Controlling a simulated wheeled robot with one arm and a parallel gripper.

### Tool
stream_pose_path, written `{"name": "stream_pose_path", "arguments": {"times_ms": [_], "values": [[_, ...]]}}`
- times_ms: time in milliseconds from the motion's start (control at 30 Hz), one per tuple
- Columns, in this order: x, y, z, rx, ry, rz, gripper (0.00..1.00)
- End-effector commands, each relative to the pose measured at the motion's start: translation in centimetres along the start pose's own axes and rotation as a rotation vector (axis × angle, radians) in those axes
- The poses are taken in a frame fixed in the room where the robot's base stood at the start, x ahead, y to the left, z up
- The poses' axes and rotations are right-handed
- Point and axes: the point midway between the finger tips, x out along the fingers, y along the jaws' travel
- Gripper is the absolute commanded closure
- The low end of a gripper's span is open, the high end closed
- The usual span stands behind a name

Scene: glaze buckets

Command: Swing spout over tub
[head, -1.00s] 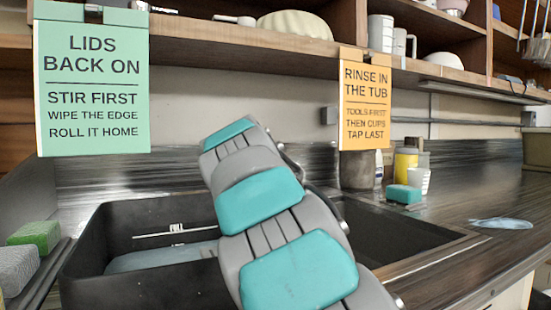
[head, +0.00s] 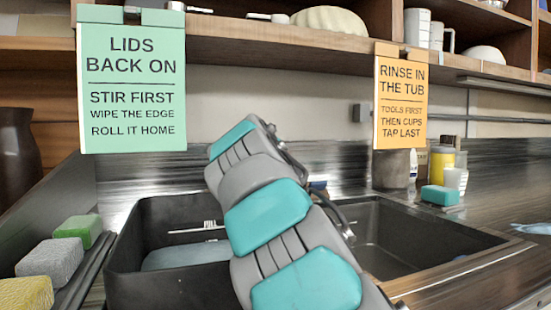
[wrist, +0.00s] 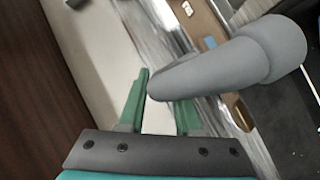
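The dark double-basin tub (head: 155,295) is set in the counter, with a left basin and a right basin (head: 395,235). A thick grey rounded tube, apparently the spout (wrist: 215,68), crosses the wrist view from the right, its blunt end near my fingers. My gripper (wrist: 165,88) has two green fingers standing apart, with the tube's end at or just beyond the gap; I cannot tell if they touch. In the head view my arm covers the middle of the tub and hides my gripper. A dark curved tube shows beside my arm; I cannot tell what it belongs to.
Green, grey and yellow sponges (head: 50,257) line the left edge. A pale blue-grey thing (head: 185,255) lies in the left basin. A metal can (head: 393,169), a yellow bottle (head: 441,162), a cup and a teal sponge (head: 440,195) stand behind right. Two signs hang from the shelf above.

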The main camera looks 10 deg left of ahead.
Motion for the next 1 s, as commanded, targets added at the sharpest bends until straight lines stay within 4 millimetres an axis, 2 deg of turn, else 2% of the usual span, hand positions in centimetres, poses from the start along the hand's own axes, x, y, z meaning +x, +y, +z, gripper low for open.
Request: {"name": "stream_pose_path", "arguments": {"times_ms": [33, 233, 667, 867, 1000], "values": [[0.0, 0.0, 0.0, 0.0, 0.001, 0.0, 0.61], [0.0, 0.0, 0.0, 0.0, 0.0, 0.0, 0.41], [-0.7, 0.1, -0.1, 0.0, 0.002, 0.002, 0.41], [-2.6, 0.0, 0.1, -0.001, -0.001, 0.002, 0.41], [-4.8, 0.0, -0.1, -0.001, 0.003, 0.003, 0.41]]}}
